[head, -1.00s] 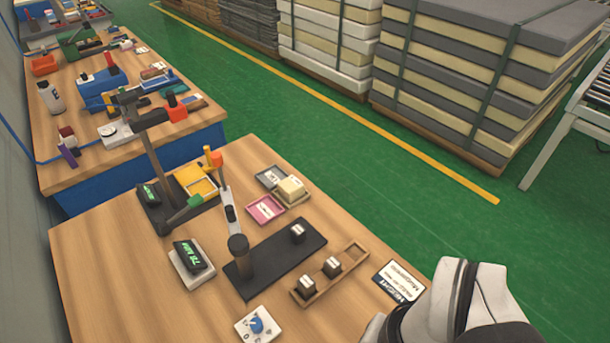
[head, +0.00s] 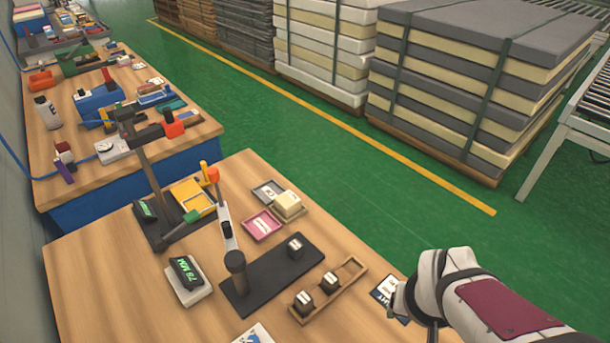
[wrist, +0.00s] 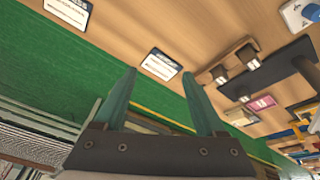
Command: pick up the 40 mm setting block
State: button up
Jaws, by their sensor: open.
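Three small dark blocks with pale labels are in the head view. One block (head: 295,247) stands on the black base plate (head: 262,279) of a gauge stand. The other two, a nearer block (head: 304,304) and a farther block (head: 330,283), sit in a wooden holder (head: 352,268). Their labels are too small to read, so I cannot tell which is 40 mm. In the wrist view the holder's blocks (wrist: 219,74) (wrist: 252,64) are right of my gripper (wrist: 159,73). My gripper is open and empty, to the right of the holder in the head view, its fingers unclear there.
A printed card (head: 385,289) lies beside the holder, partly covered by my arm. A green-digit display (head: 187,279), a pink tray (head: 261,225) and a yellow tray (head: 192,197) share the table. The gauge post (head: 236,270) stands upright. Green floor lies beyond the table edge.

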jog(key=w+d+f+n+t, duration=0.2)
jog(key=w+f+n, duration=0.1)
jog(key=w, duration=0.4)
jog(key=n+t+y, duration=0.4)
jog(key=n+y, duration=0.5)
jog(key=y, duration=0.2)
send_near(298, 247)
jog(key=x, duration=0.9)
jog(key=shift+w+a+f, duration=0.1)
jog(key=shift+a+f, duration=0.05)
jog(key=shift+a, duration=0.1)
jog(key=shift+t, duration=0.3)
grip_shut()
